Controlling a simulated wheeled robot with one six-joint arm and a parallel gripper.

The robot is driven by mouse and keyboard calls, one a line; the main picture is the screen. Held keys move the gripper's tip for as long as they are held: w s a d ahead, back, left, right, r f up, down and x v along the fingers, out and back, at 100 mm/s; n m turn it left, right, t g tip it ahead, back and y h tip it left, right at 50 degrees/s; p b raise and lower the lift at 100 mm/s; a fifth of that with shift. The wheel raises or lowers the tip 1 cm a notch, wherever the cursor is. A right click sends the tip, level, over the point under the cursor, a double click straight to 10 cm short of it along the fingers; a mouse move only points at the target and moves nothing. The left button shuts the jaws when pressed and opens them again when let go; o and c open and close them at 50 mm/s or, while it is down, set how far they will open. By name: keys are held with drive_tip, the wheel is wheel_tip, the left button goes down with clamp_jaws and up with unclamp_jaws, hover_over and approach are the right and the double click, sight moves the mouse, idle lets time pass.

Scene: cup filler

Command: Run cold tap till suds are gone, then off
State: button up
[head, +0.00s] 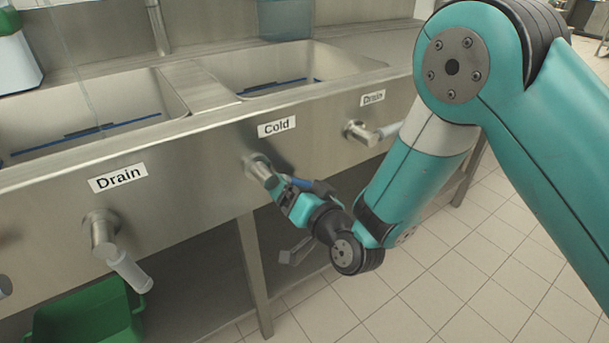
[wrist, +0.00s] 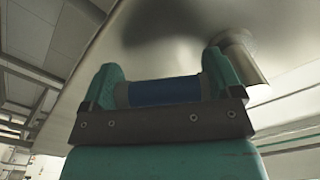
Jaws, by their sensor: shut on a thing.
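The cold tap (head: 258,168) sticks out from the steel front panel below the "Cold" label (head: 277,127). My gripper (head: 292,193) is at this tap, with its jaws around the handle. In the wrist view, the two teal fingers of my gripper (wrist: 163,84) are shut on the blue handle (wrist: 165,92), one at each end. The tap's metal stem (wrist: 238,52) shows behind the right finger. A spout (head: 158,28) stands at the back between the two basins. I see no suds or running water in the visible parts of the basins.
A left drain lever (head: 122,262) sits under its "Drain" label (head: 118,177). A right drain lever (head: 372,134) is close to my arm. The left basin (head: 172,95) and right basin (head: 350,62) have dark blue strips inside. A green bin (head: 85,315) stands below.

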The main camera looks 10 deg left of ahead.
drive_tip(key=m, duration=0.1)
drive_tip(key=s+a+m+p, duration=0.1)
drive_tip(key=f+m+p, duration=0.1)
drive_tip(key=shift+s+a+f+m, duration=0.15)
drive_tip(key=shift+a+m, duration=0.1)
drive_tip(key=shift+m, duration=0.15)
drive_tip(key=a+m+p, duration=0.1)
drive_tip(key=m, duration=0.1)
drive_tip(key=s+m+p, duration=0.1)
drive_tip(key=m, duration=0.1)
drive_tip(key=s+a+f+m+p, duration=0.1)
drive_tip(key=m+p, duration=0.1)
drive_tip(key=shift+s+a, duration=0.1)
drive_tip(key=shift+a, duration=0.2)
drive_tip(key=o, duration=1.1)
drive_tip(key=shift+s+f, duration=0.1)
